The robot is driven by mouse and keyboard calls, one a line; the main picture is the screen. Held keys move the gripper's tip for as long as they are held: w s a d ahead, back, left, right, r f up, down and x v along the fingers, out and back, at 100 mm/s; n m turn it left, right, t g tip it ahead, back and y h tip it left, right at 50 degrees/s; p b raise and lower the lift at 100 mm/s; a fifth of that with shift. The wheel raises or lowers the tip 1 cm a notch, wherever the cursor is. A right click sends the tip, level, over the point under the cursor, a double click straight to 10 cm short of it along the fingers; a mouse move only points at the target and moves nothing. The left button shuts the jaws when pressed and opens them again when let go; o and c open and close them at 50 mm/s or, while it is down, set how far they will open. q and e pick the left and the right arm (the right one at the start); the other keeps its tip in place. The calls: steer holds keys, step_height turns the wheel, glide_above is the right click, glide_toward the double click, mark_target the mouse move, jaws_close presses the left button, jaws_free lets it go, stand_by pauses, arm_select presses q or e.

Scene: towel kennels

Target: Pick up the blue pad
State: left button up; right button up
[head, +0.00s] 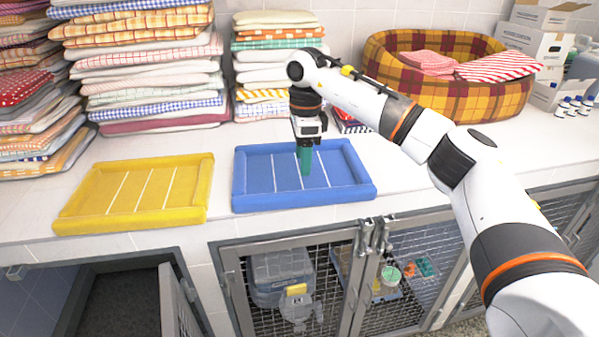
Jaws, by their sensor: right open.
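The blue pad (258,186) lies flat on the white counter, with raised edges and pale stripes across its middle. My right gripper (305,172) points down over the middle of the pad, its green fingers in front of the striped part. It is open, and nothing shows between its fingers. I cannot tell whether the fingertips touch the pad. My left gripper is not in the head view.
A yellow pad (140,192) lies to the left on the counter (222,210). Folded towel stacks (150,70) stand behind. A plaid pet bed (480,97) holding cloths sits at back right. Below are mesh kennel doors (300,290); one at the left stands open.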

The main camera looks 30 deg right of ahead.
mark_target(306, 192)
steer(key=f, duration=0.2)
steer(key=f+p, duration=0.1)
steer(key=f, duration=0.1)
steer(key=d+f+p, duration=0.1)
steer(key=f, duration=0.1)
steer(key=shift+f+p, duration=0.6)
step_height(306, 192, down, 4)
steer(key=shift+w+r+p, duration=0.1)
steer(key=shift+r+p, duration=0.05)
steer(key=shift+p, duration=0.65)
steer(key=shift+f, duration=0.3)
steer(key=shift+r, duration=0.1)
steer(key=c, duration=1.2)
